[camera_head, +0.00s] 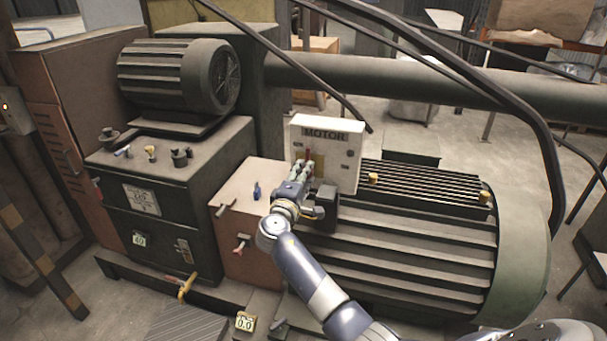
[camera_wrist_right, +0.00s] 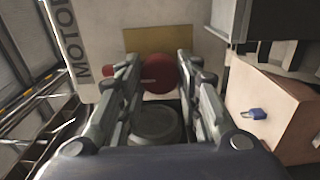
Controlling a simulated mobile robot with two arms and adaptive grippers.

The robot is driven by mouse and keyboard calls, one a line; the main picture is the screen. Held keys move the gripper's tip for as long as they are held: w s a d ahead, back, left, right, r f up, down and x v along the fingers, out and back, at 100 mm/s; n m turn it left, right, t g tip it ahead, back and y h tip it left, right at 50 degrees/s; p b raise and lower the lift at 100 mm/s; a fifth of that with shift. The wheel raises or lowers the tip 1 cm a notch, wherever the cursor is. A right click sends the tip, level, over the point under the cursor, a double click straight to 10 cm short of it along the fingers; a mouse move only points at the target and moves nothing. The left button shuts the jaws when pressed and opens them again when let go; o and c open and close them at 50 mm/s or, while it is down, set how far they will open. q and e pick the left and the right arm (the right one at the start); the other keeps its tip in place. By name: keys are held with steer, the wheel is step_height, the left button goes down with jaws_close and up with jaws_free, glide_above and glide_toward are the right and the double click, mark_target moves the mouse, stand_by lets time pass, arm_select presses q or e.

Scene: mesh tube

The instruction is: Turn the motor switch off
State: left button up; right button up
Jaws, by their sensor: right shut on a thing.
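The white motor switch box (camera_head: 345,158), labelled MOTOR, stands upright on the large ribbed motor. It fills the top of the right wrist view (camera_wrist_right: 190,22), its label sideways at the left. My right gripper (camera_head: 303,168) reaches up to the box's front. In the wrist view its two fingers (camera_wrist_right: 157,68) are closed on the red switch handle (camera_wrist_right: 160,77), with more red showing left of the left finger. The fingers hide part of the handle, so its exact position is hard to tell. My left gripper is not in view.
The ribbed green motor (camera_head: 420,245) lies below and right of the box. A reddish cabinet with a blue padlock-like piece (camera_head: 256,190) is at the left. Black cables (camera_head: 480,75) and a thick horizontal pipe (camera_head: 400,80) cross behind and above.

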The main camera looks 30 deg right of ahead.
stand_by(0.4)
steer(key=o, duration=1.1)
steer(key=v, duration=1.2)
